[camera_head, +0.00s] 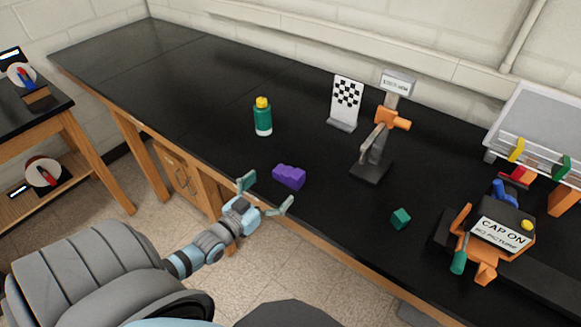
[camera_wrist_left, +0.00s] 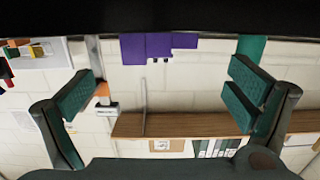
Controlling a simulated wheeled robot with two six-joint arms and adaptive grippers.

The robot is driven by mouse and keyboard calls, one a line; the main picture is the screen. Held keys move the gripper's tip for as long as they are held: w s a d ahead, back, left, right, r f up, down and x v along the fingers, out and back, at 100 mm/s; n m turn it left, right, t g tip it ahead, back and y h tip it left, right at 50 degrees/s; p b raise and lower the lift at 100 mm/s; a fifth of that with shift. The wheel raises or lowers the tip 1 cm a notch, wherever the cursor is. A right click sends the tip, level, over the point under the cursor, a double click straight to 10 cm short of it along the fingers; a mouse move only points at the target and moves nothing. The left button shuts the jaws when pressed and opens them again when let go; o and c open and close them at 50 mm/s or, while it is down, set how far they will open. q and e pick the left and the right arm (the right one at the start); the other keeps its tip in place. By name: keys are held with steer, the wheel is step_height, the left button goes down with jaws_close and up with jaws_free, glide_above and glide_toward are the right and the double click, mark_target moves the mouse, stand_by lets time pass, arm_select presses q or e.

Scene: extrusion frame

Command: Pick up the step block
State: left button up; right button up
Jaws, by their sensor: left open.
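The step block, a purple stepped piece (camera_head: 289,176), lies on the black bench top near its front edge. It also shows in the left wrist view (camera_wrist_left: 147,47), at the top middle between the finger lines. My left gripper (camera_head: 266,194) is open and empty at the bench's front edge, just short of the block. Its two teal-padded fingers (camera_wrist_left: 165,95) are spread wide in the wrist view, with the block beyond them and not touched. My right gripper is not in view.
A green bottle with a yellow cap (camera_head: 263,117) stands behind the block. A checkered board (camera_head: 346,98) and a stand with an orange clamp (camera_head: 372,165) are farther right. The bench's left part is clear.

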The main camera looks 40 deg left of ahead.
mark_target(284, 177)
arm_select(q)
steer(key=w+b, duration=0.1)
steer(key=w, duration=0.1)
steer(key=w+f+b, duration=0.1)
steer(key=w+b, duration=0.1)
steer(key=w, duration=0.1)
steer(key=w+b, duration=0.1)
steer(key=w, duration=0.2)
steer(key=shift+f, duration=0.25)
steer(key=shift+w+r, duration=0.15)
steer(key=shift+w, duration=0.05)
steer(key=shift+s, duration=0.1)
steer(key=c, duration=1.3)
